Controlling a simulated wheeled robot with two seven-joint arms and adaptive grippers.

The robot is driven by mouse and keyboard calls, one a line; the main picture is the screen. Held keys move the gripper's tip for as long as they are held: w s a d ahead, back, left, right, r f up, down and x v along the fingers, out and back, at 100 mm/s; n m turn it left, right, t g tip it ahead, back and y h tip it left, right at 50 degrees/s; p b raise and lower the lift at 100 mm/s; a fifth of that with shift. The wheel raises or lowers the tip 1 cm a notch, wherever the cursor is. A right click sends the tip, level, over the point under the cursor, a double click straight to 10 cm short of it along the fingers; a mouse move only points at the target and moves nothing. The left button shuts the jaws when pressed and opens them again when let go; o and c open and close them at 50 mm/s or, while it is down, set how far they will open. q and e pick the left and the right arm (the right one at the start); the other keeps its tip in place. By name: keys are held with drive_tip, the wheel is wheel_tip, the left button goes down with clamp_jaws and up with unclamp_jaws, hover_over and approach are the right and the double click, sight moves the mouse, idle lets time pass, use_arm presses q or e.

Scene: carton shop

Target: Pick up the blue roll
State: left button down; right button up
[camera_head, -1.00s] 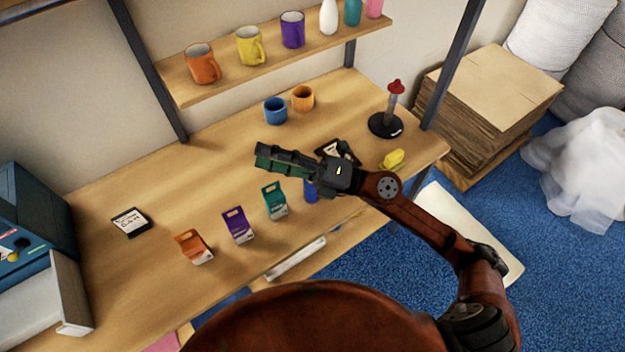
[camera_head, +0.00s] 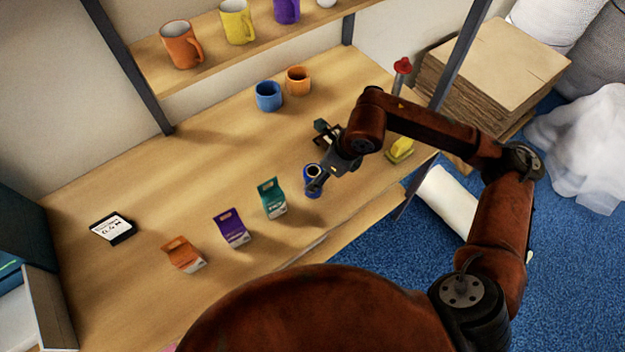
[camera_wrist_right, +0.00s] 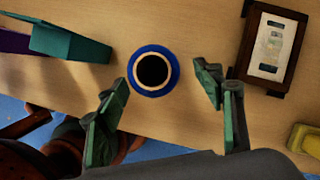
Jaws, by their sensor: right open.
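The blue roll (camera_head: 312,181) stands upright on the table near its front edge, right of the teal carton. In the right wrist view the roll (camera_wrist_right: 153,71) shows from above as a blue ring with a pale core and dark hole. My right gripper (camera_head: 317,157) is above the table at the roll, and partly covers it in the head view. In the right wrist view its fingers (camera_wrist_right: 158,92) are apart, with the roll just beyond the fingertips, roughly between their lines. Nothing is held. My left gripper is not in view.
A teal carton (camera_head: 271,198), a purple carton (camera_head: 232,228) and an orange carton (camera_head: 184,255) stand in a row to the left. A dark-framed item (camera_wrist_right: 270,44) lies right of the roll, with a yellow object (camera_head: 400,149) beyond. Blue (camera_head: 268,96) and orange (camera_head: 298,80) cups stand behind.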

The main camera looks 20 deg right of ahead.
drive_tip(key=x, duration=0.5)
drive_tip(key=shift+s+a+f, duration=0.1)
drive_tip(key=shift+f, duration=0.1)
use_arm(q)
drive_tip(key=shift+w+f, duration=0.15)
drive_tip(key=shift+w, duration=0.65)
use_arm(e)
drive_tip(key=shift+c, duration=0.2)
drive_tip(key=c, duration=0.3)
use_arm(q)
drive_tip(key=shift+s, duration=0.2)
use_arm(e)
drive_tip(key=c, duration=1.1)
